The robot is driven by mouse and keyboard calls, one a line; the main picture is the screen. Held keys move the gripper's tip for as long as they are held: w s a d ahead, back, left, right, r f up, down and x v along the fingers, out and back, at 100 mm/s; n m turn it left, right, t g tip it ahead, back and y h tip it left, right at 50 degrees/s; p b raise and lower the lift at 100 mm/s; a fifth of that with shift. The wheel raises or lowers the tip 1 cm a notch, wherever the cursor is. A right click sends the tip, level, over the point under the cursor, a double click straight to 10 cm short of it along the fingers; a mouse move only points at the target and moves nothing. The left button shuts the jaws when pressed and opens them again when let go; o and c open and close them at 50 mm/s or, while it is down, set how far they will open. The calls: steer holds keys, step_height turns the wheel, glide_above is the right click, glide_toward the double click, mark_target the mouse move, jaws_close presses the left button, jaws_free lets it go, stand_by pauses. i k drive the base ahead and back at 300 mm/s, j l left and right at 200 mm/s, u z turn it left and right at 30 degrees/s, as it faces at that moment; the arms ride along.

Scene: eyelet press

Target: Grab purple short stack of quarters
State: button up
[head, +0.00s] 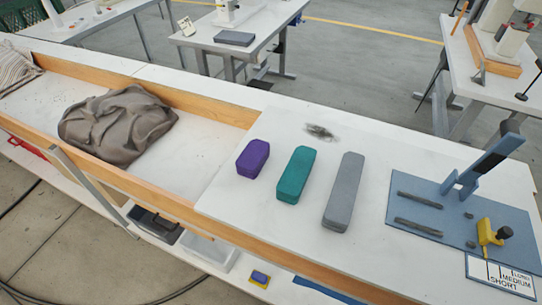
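The purple stack (253,158) is a short block with rounded corners. It lies on the white tabletop, the shortest and leftmost of three similar stacks. A longer teal stack (295,174) lies to its right, apart from it. A still longer grey stack (343,192) lies right of the teal one. Nothing touches the purple stack and its top is fully visible. My gripper is not in view.
A blue mat (462,222) with a blue upright fixture, dark bars and a yellow tool (489,234) lies at the right, by a size label (499,276). A wooden-edged trough at the left holds brown cloth (115,125). Tabletop around the purple stack is clear.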

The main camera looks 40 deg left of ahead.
mark_target(250, 164)
steer(key=u, duration=1.7)
steer(key=i+j+z, duration=0.15)
steer(key=j, duration=0.45)
steer(key=i+j+z, duration=0.1)
steer(key=i+j, duration=0.15)
steer(key=j, duration=0.4)
steer(key=i+j+z, duration=0.15)
steer(key=j, duration=0.5)
steer(key=i+j+z, duration=0.1)
steer(key=j, duration=0.6)
steer(key=i+j+z, duration=0.15)
steer(key=j, duration=0.55)
steer(key=i+j+z, duration=0.1)
steer(key=j, duration=0.6)
